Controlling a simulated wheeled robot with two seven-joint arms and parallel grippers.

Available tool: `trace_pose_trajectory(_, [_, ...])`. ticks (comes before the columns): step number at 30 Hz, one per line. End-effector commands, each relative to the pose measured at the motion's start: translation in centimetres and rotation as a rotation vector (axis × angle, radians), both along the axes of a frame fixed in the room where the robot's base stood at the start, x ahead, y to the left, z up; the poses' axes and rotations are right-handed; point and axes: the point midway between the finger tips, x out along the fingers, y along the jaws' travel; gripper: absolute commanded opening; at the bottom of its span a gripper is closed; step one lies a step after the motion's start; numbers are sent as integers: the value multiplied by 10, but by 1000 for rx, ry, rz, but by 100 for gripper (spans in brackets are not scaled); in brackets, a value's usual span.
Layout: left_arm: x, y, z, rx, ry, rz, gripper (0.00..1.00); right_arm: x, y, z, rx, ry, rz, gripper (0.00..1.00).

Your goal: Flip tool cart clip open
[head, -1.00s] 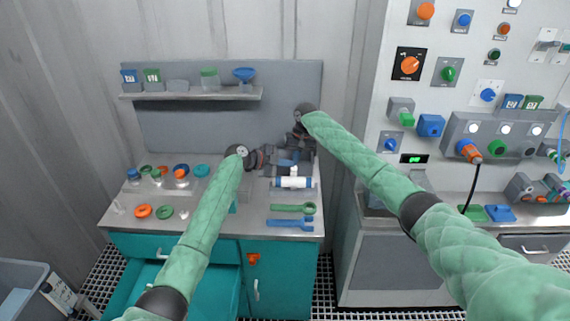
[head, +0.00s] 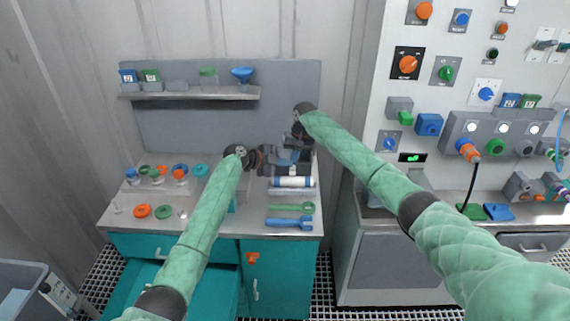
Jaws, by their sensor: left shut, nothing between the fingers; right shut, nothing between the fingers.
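The tool cart (head: 225,232) is a teal cabinet with a grey top. A small orange clip (head: 253,258) sits on its front, near the upper left of the right-hand door; its exact position is too small to tell. My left gripper (head: 284,165) is shut and empty above the cart top, pointing right. My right gripper (head: 296,160) is shut and empty, pointing down close beside the left one. Both are well above and behind the clip and apart from it. The dark grippers overlap in the view, so their fingertips are hard to separate.
A white and blue cylinder (head: 292,182) lies just in front of the grippers. A green wrench (head: 293,207) and a blue wrench (head: 289,222) lie nearer the front edge. A teal drawer (head: 190,285) stands open at lower left. A control panel cabinet (head: 395,270) stands to the right.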

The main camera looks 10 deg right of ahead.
Motion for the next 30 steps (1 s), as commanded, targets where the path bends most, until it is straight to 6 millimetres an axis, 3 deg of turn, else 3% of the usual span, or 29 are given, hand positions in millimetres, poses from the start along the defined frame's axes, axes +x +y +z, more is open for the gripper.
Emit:
trace_pose_trajectory(13, [-2,-1,-5,3,5,-2,0,0,0,-1,0,0,0,0])
trace_pose_trajectory(14, [-2,-1,-5,3,5,-2,0,0,0,-1,0,0,0,2])
trace_pose_trajectory(20, [-2,-1,-5,4,5,-2,0,0,0,-1,0,0,0,41])
trace_pose_trajectory(30, [-2,-1,-5,4,5,-2,0,0,0,1,0,0,0,43])
